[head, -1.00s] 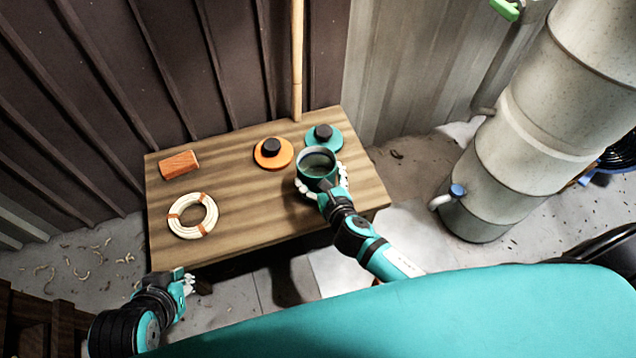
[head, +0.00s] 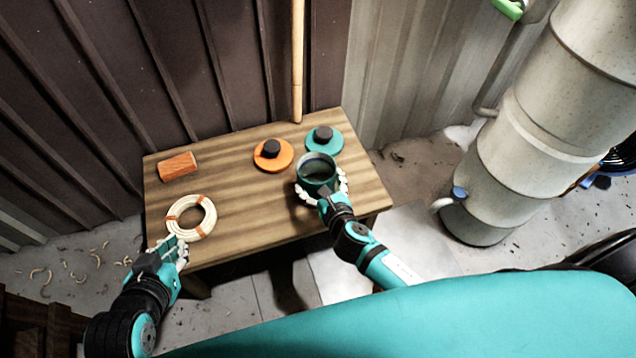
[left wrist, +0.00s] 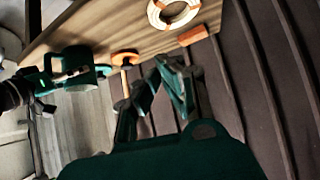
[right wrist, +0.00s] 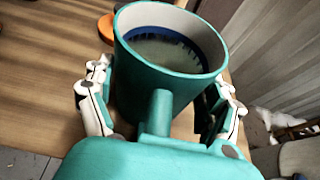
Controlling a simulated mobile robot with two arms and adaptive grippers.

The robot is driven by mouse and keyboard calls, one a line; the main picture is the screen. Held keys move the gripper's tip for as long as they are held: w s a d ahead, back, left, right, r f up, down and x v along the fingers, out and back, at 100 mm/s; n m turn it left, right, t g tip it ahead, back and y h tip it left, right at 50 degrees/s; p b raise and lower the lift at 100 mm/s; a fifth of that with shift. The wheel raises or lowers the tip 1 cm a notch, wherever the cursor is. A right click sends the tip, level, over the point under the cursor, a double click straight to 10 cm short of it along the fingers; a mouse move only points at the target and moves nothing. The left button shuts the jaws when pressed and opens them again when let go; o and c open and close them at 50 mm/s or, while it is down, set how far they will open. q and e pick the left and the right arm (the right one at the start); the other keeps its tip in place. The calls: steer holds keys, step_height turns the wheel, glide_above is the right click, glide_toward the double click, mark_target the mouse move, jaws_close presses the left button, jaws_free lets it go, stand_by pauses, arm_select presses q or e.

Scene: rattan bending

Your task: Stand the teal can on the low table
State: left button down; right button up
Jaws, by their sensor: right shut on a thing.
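The teal can (head: 317,170) is upright, with its open top facing up and a dark blue band inside its rim. My right gripper (head: 322,192) is shut around its sides. In the right wrist view, the can (right wrist: 168,75) sits between the fingers (right wrist: 160,108). It is over the right part of the low table (head: 250,215); I cannot tell whether its base touches the wood. The can also shows in the left wrist view (left wrist: 82,70). My left gripper (head: 170,247) is at the table's front left edge, just below the coil, holding nothing that I can see; its finger opening is unclear.
A cream coil (head: 171,222) with orange ties and an orange-brown block (head: 178,166) are on the table's left. An orange disc (head: 268,163) and a teal disc (head: 333,146), with dark knobs, are behind the can. A pole (head: 297,70) stands behind the table. The table's middle is clear.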

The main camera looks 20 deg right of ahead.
steer(key=shift+r, duration=0.1)
steer(key=o, duration=1.4)
steer(key=shift+c, duration=0.2)
steer(key=shift+o, duration=0.6)
